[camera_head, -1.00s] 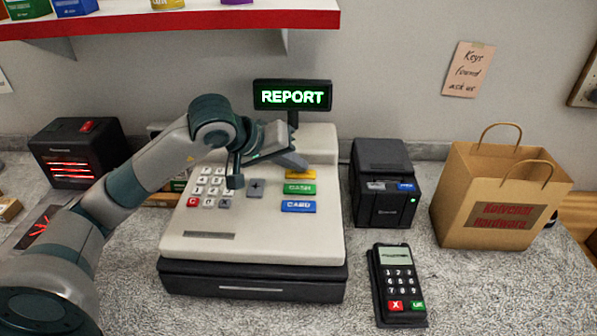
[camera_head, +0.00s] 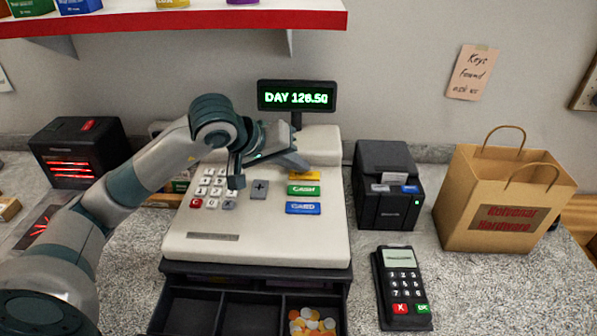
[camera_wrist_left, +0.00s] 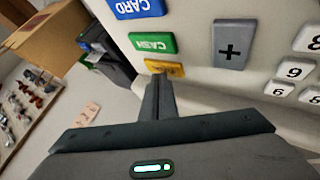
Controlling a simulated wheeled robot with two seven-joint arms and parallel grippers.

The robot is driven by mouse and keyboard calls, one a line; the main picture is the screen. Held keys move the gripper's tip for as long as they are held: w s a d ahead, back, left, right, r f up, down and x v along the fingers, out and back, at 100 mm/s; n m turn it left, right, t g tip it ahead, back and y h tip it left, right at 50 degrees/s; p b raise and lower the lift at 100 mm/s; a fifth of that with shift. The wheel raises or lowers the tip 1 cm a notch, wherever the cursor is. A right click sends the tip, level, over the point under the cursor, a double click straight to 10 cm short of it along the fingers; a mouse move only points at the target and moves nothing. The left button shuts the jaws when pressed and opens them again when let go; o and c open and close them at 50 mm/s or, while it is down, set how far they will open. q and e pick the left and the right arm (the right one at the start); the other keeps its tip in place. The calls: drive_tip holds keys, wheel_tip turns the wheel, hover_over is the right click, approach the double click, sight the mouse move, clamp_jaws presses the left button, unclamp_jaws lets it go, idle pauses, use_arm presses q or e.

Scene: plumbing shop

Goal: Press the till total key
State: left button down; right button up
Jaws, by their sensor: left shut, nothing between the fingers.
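The cream till (camera_head: 255,240) stands on the counter, and its green display (camera_head: 297,97) reads "DAY 126.50". Its keys include a yellow key (camera_head: 305,176), a green CASH key (camera_head: 303,190), a blue CARD key (camera_head: 303,208) and a grey plus key (camera_head: 259,189). The yellow key's label is mostly hidden. My left gripper (camera_head: 296,163) is shut and empty, its tip at the yellow key's far edge. In the left wrist view the shut fingers (camera_wrist_left: 158,97) overlap the yellow key (camera_wrist_left: 163,68); I cannot tell if they touch it. My right gripper is not in view.
The open till drawer (camera_head: 252,310) holds coins in its right compartment. A black receipt printer (camera_head: 385,207), a card terminal (camera_head: 402,285) and a paper bag (camera_head: 470,185) stand to the right. A red-edged shelf (camera_head: 180,21) hangs above. A black heater (camera_head: 80,150) stands at left.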

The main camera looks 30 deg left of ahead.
sight(304, 177)
use_arm(q)
drive_tip(key=shift+w+d+f, duration=0.1)
drive_tip(key=shift+d, duration=0.25)
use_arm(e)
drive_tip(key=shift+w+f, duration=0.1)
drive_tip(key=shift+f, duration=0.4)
use_arm(q)
drive_tip(key=shift+w+d+r+p, duration=0.1)
drive_tip(key=shift+d+r+p, duration=0.1)
drive_tip(key=shift+r, duration=0.4)
drive_tip(key=shift+s+d+r+p, duration=0.1)
drive_tip(key=shift+r+p, duration=0.15)
drive_tip(key=shift+r, duration=0.4)
drive_tip(key=shift+w+d+r+p, duration=0.1)
drive_tip(key=shift+r+p, duration=0.1)
drive_tip(key=shift+r, duration=0.4)
drive_tip(key=shift+r+p, duration=0.6)
drive_tip(key=shift+r, duration=0.9)
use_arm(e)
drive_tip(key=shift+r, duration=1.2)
